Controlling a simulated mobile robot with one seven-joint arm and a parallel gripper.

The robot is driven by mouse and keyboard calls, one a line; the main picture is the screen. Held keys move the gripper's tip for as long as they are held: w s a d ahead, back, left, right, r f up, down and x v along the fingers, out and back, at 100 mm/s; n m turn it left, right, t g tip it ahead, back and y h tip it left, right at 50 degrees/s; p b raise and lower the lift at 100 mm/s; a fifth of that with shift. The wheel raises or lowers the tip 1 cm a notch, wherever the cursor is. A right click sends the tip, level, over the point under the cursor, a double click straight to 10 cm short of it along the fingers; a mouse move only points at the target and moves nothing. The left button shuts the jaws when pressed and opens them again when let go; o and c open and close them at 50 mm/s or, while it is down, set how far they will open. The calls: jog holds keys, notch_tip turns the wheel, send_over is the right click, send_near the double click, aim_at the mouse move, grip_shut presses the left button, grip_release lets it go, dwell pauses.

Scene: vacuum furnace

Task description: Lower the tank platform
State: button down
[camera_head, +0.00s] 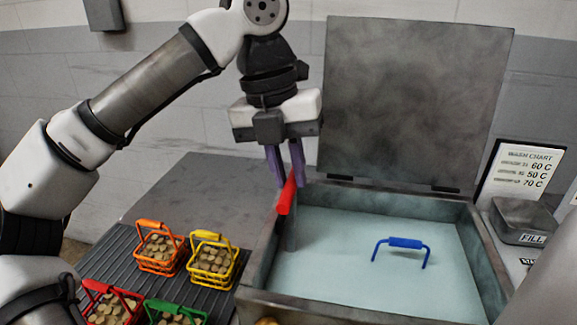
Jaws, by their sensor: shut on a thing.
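My gripper (286,181) points down at the left side of the tank (256,277). Its purple fingers are shut on a red handle (284,199), whose near end sticks out toward the camera. A grey post (291,235) stands below the red handle inside the tank's left wall. The tank is filled with pale blue-grey liquid. A blue handle (405,243) on two thin legs rises out of the liquid at the right. The tank platform's surface is not clearly visible under the liquid.
The tank's grey lid (414,100) stands open at the back. Orange (159,265), yellow (212,278), red (108,313) and green (177,315) baskets of round pieces stand on the ribbed rack at left. A wash chart (525,172) and a box marked FILL (529,217) are at right.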

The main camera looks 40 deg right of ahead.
notch_tip(320, 180, down, 4)
jog(key=shift+r+b, duration=0.15)
jog(key=shift+b, duration=1.05)
jog(key=c, duration=1.4)
grip_release()
jog(key=shift+o, duration=0.2)
jog(key=shift+r, duration=0.2)
notch_tip(320, 180, up, 13)
jog(key=w+a+p, duration=0.1)
jog(key=w, duration=0.1)
jog(key=shift+a+r+p, duration=0.15)
jog(key=shift+a+p, duration=0.25)
